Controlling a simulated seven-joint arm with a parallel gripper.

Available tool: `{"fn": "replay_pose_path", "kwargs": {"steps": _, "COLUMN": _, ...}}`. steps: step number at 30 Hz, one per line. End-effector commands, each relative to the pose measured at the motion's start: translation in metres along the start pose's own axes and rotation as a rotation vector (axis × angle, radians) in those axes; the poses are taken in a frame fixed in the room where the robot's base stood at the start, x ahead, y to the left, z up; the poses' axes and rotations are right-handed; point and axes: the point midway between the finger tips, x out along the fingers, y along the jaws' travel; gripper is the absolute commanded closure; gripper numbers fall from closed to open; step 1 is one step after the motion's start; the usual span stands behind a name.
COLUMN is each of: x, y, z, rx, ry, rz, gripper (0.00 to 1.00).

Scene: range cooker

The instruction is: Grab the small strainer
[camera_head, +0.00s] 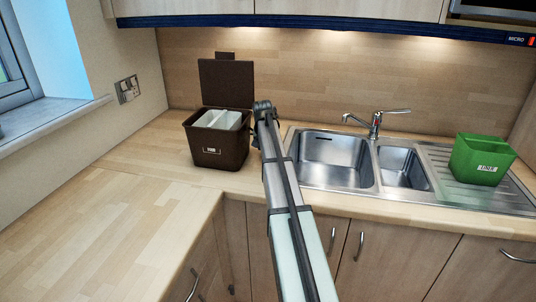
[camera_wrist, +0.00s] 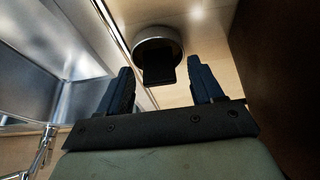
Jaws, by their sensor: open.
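A small round metal piece (camera_wrist: 152,36) with a silvery rim and a dark lower part shows in the wrist view; it looks like the small strainer. It is on the wooden counter beside the sink edge. My gripper (camera_wrist: 161,80) is open, its two dark fingers pointing towards it, one on each side of the dark part's line. Nothing is held. I cannot tell whether the fingers reach it. In the head view my arm hides the strainer and the fingers.
A brown open-lidded bin (camera_head: 219,157) stands left of my arm; its dark wall fills the wrist view's right side. The steel sink (camera_head: 330,158) with its tap (camera_head: 375,122) is on the right. A green container (camera_head: 481,160) stands on the drainer. The left counter (camera_head: 110,235) is clear.

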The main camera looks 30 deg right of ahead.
Motion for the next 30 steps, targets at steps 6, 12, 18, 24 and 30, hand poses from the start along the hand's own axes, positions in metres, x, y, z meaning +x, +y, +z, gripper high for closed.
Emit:
{"fn": "replay_pose_path", "kwargs": {"steps": 6, "x": -0.0004, "y": -0.0001, "z": 0.0001, "rx": 0.0, "ry": 0.0, "rz": 0.0, "gripper": 0.45}}
{"fn": "replay_pose_path", "kwargs": {"steps": 12, "x": -0.0002, "y": -0.0001, "z": 0.0003, "rx": 0.0, "ry": 0.0, "rz": 0.0, "gripper": 0.64}}
{"fn": "replay_pose_path", "kwargs": {"steps": 18, "x": -0.0001, "y": 0.0, "z": 0.0004, "rx": 0.0, "ry": -0.001, "rz": 0.0, "gripper": 0.83}}
{"fn": "replay_pose_path", "kwargs": {"steps": 24, "x": -0.0001, "y": 0.0002, "z": 0.0005, "rx": 0.0, "ry": -0.001, "rz": 0.001, "gripper": 0.93}}
{"fn": "replay_pose_path", "kwargs": {"steps": 30, "x": -0.0032, "y": 0.0002, "z": -0.0011, "rx": 0.0, "ry": 0.0, "rz": 0.001, "gripper": 0.93}}
